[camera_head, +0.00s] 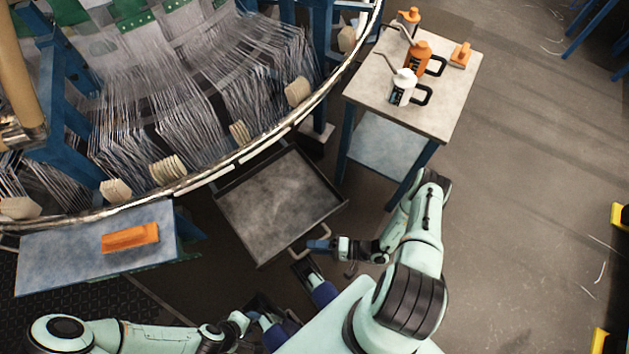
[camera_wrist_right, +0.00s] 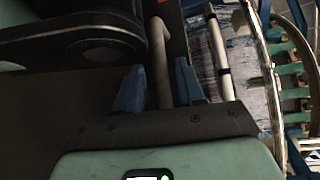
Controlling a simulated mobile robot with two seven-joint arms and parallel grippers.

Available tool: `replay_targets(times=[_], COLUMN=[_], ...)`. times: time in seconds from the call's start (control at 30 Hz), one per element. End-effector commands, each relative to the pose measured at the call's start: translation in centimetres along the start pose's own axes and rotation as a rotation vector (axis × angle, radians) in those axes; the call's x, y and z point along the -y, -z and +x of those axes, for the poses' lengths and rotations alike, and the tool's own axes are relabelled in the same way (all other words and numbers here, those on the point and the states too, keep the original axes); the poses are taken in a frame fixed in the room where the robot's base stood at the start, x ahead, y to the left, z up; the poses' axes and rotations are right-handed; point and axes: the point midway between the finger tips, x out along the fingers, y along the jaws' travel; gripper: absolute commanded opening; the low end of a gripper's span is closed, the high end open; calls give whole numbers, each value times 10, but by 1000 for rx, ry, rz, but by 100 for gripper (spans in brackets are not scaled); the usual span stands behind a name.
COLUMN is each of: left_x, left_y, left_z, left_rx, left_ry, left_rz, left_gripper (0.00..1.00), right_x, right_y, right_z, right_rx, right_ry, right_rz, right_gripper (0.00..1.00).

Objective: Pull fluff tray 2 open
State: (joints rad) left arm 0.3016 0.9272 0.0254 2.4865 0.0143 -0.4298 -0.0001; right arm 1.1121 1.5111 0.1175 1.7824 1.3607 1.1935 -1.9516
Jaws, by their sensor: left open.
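The fluff tray (camera_head: 275,195), a wide grey tray with a dark rim, sticks out from under the loom's edge in the head view. Its front faces me and carries a pale bar handle (camera_head: 312,241). My right gripper (camera_head: 320,245) is at this handle. In the right wrist view the handle bar (camera_wrist_right: 162,60) runs between the two blue fingers (camera_wrist_right: 160,88), which are close on both sides of it. My left gripper (camera_head: 250,320) is low in the head view, apart from the tray; its fingers are hard to make out, and it holds nothing I can see.
A side table (camera_head: 440,115) with bottles stands right of the tray. A blue-grey surface (camera_head: 60,255) with an orange block (camera_head: 130,238) lies to the left. The loom's curved rim (camera_head: 230,160) passes above the tray's back. The floor at right (camera_head: 520,220) is clear.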

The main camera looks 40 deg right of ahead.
Motion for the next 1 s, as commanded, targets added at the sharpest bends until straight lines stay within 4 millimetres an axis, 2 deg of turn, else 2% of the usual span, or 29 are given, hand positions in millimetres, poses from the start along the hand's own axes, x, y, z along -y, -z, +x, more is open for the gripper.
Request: replay_targets(times=[0.27,0.43,0.57,0.8,1.0], left_x=[0,0,0,0,0], left_y=[0,0,-1,-1,-1], left_z=[0,-1,-2,-2,-2], left_rx=[0,0,2,3,3], left_ry=[0,0,0,1,1], left_rz=[0,0,0,0,0], left_gripper=[43,43,43,43,43], right_x=[1,0,0,0,0], right_y=[2,3,3,2,2], right_z=[2,-11,-36,-91,-122], right_rx=[-2,-4,-7,-7,-5], right_ry=[1,0,-2,-2,0], right_rz=[-2,-3,-4,-3,-3], right_gripper=[41,41,41,41,41])
